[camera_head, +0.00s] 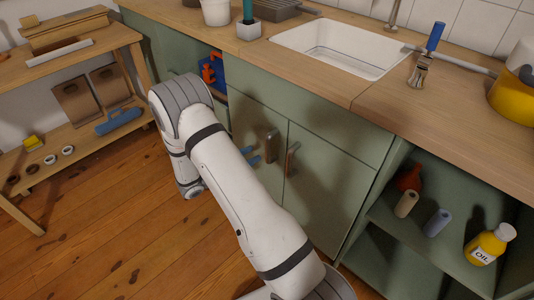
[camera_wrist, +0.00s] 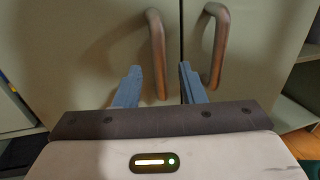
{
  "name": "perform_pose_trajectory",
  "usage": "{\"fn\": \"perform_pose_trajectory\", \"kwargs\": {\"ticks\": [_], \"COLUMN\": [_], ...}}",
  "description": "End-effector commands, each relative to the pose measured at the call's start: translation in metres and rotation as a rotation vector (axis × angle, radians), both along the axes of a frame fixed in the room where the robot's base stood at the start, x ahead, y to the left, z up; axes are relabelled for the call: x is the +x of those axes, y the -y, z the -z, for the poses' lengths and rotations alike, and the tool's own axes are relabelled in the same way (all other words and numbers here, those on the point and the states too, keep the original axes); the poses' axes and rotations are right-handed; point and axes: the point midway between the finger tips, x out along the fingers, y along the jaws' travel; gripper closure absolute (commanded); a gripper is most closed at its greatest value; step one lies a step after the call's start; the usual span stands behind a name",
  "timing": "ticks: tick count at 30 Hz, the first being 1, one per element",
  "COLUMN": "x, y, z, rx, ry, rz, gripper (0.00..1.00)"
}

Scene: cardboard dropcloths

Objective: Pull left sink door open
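The left sink door (camera_head: 247,112) is a green panel under the sink, and it looks shut. Its upright metal handle (camera_head: 271,146) is near the door's right edge. The right sink door (camera_head: 325,185) has a similar handle (camera_head: 291,160). In the wrist view, my gripper's two blue-grey fingers (camera_wrist: 158,84) are apart. The left handle (camera_wrist: 156,55) shows between them, and the right handle (camera_wrist: 215,45) is right of them. I see no contact with the handle.
The sink (camera_head: 340,48) is set in the wooden counter (camera_head: 440,115). Open shelves at right hold an oil bottle (camera_head: 489,246) and other items. A wooden workbench (camera_head: 75,52) stands at left. Bare wooden floor (camera_head: 120,225) lies between it and my arm.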

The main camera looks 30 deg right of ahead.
Motion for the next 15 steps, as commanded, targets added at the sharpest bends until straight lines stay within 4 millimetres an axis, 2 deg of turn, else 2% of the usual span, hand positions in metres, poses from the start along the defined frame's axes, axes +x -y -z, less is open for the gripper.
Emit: {"fn": "perform_pose_trajectory", "kwargs": {"ticks": [12, 15], "x": [0.009, 0.011], "y": [0.059, 0.069], "z": [0.002, 0.002], "rx": [-0.002, -0.002], "ry": [0.000, -0.001], "rz": [0.001, 0.001], "gripper": [0.63, 0.63]}}
